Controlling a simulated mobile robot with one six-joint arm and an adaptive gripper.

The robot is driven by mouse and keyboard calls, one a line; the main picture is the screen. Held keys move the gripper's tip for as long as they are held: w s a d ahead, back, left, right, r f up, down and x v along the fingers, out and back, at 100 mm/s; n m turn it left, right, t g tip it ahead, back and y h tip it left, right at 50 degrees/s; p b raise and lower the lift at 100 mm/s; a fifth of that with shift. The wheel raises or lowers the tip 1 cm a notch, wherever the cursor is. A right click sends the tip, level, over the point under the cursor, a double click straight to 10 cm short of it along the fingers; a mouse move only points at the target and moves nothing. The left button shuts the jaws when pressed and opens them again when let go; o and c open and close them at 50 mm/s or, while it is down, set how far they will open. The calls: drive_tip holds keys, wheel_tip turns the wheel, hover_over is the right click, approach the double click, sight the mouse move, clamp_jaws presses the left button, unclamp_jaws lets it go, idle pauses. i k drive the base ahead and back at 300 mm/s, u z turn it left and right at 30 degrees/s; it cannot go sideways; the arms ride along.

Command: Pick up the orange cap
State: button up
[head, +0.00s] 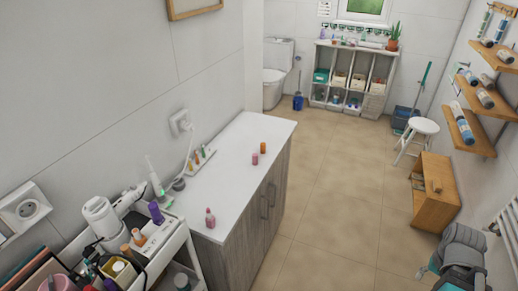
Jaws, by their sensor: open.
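I cannot tell for sure which small piece is the orange cap. In the head view an orange-brown capped piece (125,250) stands on the cart (178,243) at the lower left, among crowded items. A second orange-topped piece (137,236) is just behind it. A small orange-red bottle (263,147) stands on the white counter (232,160).
A purple bottle (156,212) and a white device (100,214) crowd the cart. Pink bottles (210,217) (255,158) stand on the counter. A white stool (416,135) and a wooden box (433,192) are at the right. The tiled floor (335,190) between is clear.

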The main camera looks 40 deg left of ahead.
sight(141, 244)
drive_tip(key=u, duration=0.95)
drive_tip(key=i, duration=0.95)
drive_tip(key=u, duration=0.1)
